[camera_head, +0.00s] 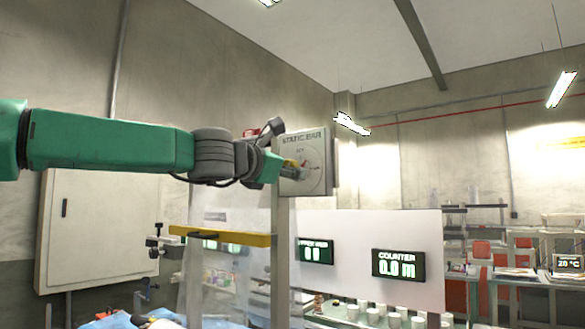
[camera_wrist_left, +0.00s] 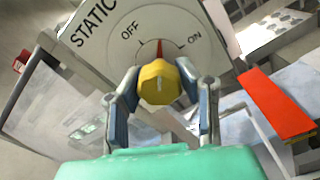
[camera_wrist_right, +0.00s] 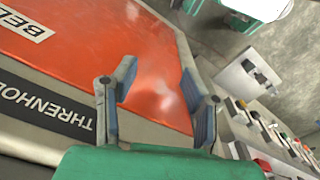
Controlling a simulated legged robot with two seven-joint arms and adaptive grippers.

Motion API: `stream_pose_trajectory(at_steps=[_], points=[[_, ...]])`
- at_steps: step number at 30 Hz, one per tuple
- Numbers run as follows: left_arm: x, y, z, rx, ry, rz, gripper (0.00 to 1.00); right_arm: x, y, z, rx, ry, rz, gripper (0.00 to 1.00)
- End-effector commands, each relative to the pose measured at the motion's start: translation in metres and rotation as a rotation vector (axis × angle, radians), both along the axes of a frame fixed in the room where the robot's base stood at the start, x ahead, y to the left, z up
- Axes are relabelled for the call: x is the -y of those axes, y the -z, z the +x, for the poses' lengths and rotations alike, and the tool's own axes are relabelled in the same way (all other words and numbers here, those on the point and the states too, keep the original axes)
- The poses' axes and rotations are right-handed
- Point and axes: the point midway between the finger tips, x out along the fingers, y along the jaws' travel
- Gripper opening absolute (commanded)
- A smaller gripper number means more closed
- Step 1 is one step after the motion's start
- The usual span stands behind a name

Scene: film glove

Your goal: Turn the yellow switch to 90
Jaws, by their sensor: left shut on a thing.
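The yellow switch (camera_wrist_left: 156,86) is a rounded knob on a pale panel marked STATIC (camera_wrist_left: 97,22). In the left wrist view, a red pointer (camera_wrist_left: 159,48) above the knob stands between the OFF and ON marks. My left gripper (camera_wrist_left: 157,73) has its two fingers on either side of the knob and is shut on it. In the head view, my left gripper (camera_head: 298,172) reaches the STATIC BAR panel (camera_head: 318,150) from the left and hides most of the switch. My right gripper (camera_wrist_right: 157,80) has its fingers apart and empty, and shows only in its wrist view.
A yellow bar (camera_head: 220,235) lies below my left arm. A white board carries a COUNTER display (camera_head: 398,263) reading 0.0 m. A grey cabinet (camera_head: 100,225) hangs on the left wall. An orange surface (camera_wrist_right: 80,35) lies in front of my right gripper.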

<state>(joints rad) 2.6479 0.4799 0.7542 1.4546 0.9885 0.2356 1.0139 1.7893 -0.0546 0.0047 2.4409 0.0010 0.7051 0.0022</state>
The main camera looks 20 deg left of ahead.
Motion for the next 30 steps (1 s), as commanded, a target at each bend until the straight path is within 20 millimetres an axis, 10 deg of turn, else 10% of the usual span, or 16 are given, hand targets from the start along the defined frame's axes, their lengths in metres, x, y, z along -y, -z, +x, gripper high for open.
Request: stream_pose_trajectory(at_steps=[30], points=[[0.001,0.001,-0.001,0.281,0.004,0.779,0.00,0.000,-0.017,0.000,0.000,0.000,0.000,0.40]])
